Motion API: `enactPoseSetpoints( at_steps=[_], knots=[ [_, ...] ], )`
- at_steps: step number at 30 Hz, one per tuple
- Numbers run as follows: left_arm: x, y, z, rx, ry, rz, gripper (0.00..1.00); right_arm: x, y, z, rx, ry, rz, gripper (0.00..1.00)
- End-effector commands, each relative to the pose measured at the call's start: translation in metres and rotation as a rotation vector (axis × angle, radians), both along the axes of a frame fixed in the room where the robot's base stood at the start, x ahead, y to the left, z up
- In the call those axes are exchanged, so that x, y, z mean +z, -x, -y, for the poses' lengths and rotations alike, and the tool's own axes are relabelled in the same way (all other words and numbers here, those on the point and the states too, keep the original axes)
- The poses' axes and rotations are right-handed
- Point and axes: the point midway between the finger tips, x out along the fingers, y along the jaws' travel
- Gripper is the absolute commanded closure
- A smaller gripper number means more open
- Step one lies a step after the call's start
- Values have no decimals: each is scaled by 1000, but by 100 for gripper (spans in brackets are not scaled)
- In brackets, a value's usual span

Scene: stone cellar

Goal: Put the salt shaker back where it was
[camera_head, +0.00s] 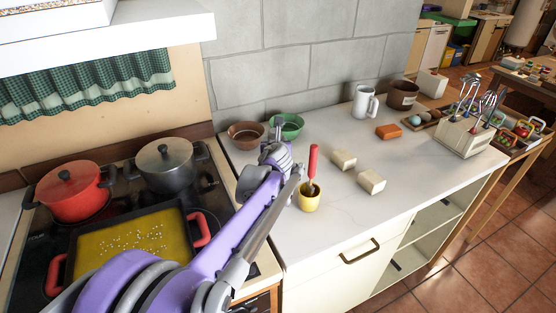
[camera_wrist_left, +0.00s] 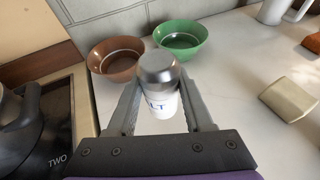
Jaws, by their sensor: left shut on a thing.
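The salt shaker (camera_wrist_left: 160,88), white with a grey metal cap and the letters "LT" showing, is upright between the fingers of my left gripper (camera_wrist_left: 158,108). The gripper is shut on it. In the head view my left gripper (camera_head: 276,156) is over the left end of the white counter, in front of the bowls; the arm and gripper largely hide the shaker there. I cannot tell whether its base touches the counter. My right gripper is in no view.
A brown bowl (camera_head: 246,135) and a green bowl (camera_head: 286,126) stand by the wall, just beyond the gripper. The stove with pots is left. The counter (camera_head: 335,222) is clear at the front.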

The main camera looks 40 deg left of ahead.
Motion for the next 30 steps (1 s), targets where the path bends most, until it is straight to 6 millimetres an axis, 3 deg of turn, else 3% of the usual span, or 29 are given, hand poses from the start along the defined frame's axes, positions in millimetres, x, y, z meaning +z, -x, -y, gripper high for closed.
enactPoseSetpoints(
  at_steps=[3, 8, 15, 26, 27, 30],
  knots=[
    [-18, 0, 1, -1, 0, 0, 100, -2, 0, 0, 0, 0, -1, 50],
    [-29, 0, 1, -1, 0, 0, 100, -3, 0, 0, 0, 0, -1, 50],
    [-60, 0, 1, -2, -1, -1, 100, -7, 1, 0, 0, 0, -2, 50],
    [-65, 0, 1, -2, -1, -1, 100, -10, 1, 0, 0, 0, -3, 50],
    [-65, 0, 1, -1, 0, 0, 45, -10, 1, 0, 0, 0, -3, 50],
    [-64, 0, 1, -1, 0, 0, 27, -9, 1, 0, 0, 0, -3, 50]
  ],
)
